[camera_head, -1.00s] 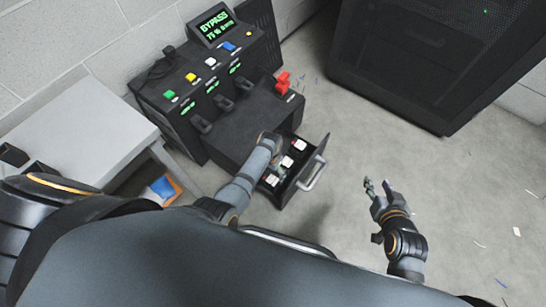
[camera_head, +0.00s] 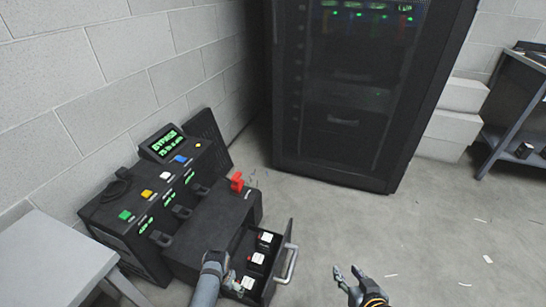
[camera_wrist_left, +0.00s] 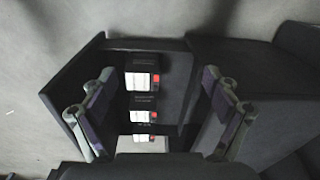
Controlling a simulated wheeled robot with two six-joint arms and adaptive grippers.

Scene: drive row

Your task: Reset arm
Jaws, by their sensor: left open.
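My left gripper (camera_head: 232,284) is over the open drawer (camera_head: 268,292) of the black console, at the bottom of the head view. In the left wrist view, its two fingers (camera_wrist_left: 157,80) are spread wide, with nothing between them touching. Black cartridges with white labels and red marks (camera_wrist_left: 142,80) lie in the drawer below and between the fingers. The cartridges also show in the head view (camera_head: 265,238). My right gripper (camera_head: 349,277) is at the bottom edge, right of the drawer. Its fingers are apart and empty.
A dark server rack (camera_head: 365,110) stands behind. A grey table (camera_head: 50,260) is at lower left, a bench (camera_head: 520,110) at far right.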

